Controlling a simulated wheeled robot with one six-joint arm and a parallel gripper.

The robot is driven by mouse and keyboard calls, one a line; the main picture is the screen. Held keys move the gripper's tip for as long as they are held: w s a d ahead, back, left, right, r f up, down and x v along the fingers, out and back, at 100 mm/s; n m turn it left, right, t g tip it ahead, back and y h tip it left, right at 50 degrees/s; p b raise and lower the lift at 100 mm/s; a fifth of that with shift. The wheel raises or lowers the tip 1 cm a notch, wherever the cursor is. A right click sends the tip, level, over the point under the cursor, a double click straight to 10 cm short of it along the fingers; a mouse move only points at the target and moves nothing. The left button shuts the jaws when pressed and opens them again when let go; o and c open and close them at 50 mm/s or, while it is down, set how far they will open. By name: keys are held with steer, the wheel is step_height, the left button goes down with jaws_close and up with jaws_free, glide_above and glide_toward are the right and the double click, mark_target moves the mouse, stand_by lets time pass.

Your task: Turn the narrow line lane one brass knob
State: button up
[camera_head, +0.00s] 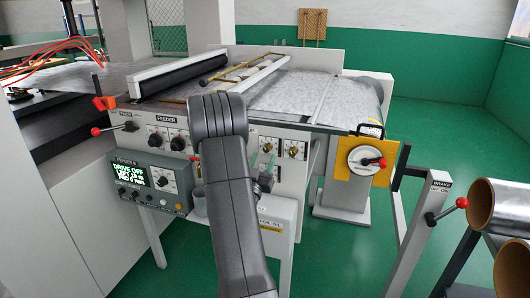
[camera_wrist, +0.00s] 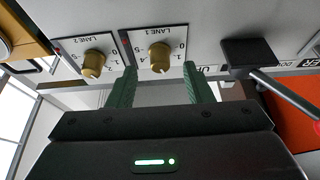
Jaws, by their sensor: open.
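The lane 1 brass knob (camera_wrist: 160,56) sits on a white dial plate in the wrist view, which is upside down. The lane 2 brass knob (camera_wrist: 97,62) is beside it on its left. My gripper (camera_wrist: 159,68) is open, its two green fingers spread to either side of the lane 1 knob. The knob lies between the fingertips in the picture; I cannot tell whether they touch it. In the head view my gripper (camera_head: 265,170) is partly hidden by my arm, just below the brass knobs, of which lane 1 (camera_head: 267,147) is the left one.
A black block (camera_wrist: 249,52) with a rod lies right of the knobs in the wrist view. The feeder panel carries black knobs (camera_head: 155,139) and a red-balled lever (camera_head: 96,131). A control box (camera_head: 150,182) and a yellow crank plate (camera_head: 350,165) flank the work area.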

mark_target(267, 148)
steer(key=shift+x, duration=1.4)
steer(key=shift+c, duration=0.5)
steer(key=c, duration=0.9)
